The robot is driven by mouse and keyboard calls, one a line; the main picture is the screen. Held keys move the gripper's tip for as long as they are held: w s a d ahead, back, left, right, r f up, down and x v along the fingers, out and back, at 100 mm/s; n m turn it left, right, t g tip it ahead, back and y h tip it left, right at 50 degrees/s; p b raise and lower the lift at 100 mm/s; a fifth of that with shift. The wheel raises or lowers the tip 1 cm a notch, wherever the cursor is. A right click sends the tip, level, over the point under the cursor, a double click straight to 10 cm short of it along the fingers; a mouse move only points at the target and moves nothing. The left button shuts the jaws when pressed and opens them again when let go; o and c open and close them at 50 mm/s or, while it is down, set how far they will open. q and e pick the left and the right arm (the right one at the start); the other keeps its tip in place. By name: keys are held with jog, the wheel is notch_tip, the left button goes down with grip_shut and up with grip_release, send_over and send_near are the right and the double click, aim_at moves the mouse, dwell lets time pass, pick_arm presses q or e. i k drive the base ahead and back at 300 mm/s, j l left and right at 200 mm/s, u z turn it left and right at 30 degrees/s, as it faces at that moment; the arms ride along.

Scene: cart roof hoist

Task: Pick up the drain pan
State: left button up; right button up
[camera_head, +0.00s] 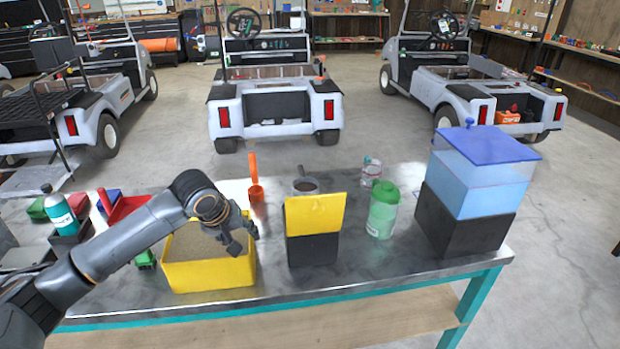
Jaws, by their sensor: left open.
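No thing in view is clearly marked as the drain pan. A small grey round vessel (305,186) with an upright handle stands on the workbench, partly hidden behind a yellow-and-black holder (315,215). A yellow open bin (210,275) with brown grainy contents stands on the bench left of the holder. My left gripper (243,243) is open and empty, fingers pointing down over the right side of the yellow bin. I cannot tell whether it touches the bin. My right gripper is not in view.
The metal workbench (355,272) also carries a green-capped bottle (382,212), a clear jar (371,172), an orange tool (255,185) and a blue-lidded tank on a black base (462,220). A teal bottle (60,213) and red tray stand left. Golf carts (275,95) stand behind.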

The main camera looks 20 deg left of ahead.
aim_at(304, 185)
jog(key=i+j, duration=0.1)
jog(key=i, duration=0.4)
jog(key=i+j, duration=0.1)
jog(key=i, duration=0.35)
jog(key=i+j, duration=0.15)
jog(key=i, duration=0.35)
